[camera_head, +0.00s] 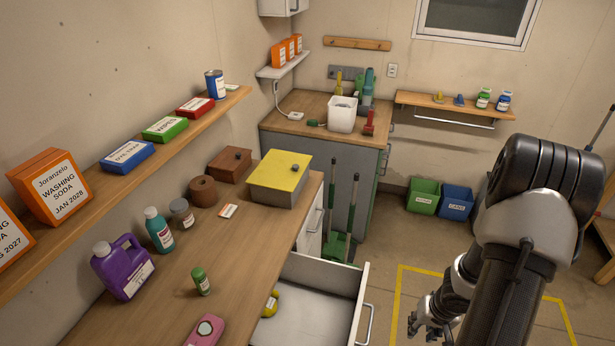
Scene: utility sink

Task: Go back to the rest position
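My arm (510,235) fills the right side of the head view, with its black and grey links bent downward. My gripper (424,326) shows low in the picture, beside the arm and over the floor, to the right of the open drawer. It is small and dark, and I cannot tell whether its fingers are open or shut. I see no object clearly held in it.
An open drawer (335,275) juts out below the wooden counter (235,255), with a yellow item (270,303) inside. A purple jug (122,268) and a yellow-lidded box (281,175) stand on the counter. Green (423,196) and blue (456,202) bins stand behind the clear floor.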

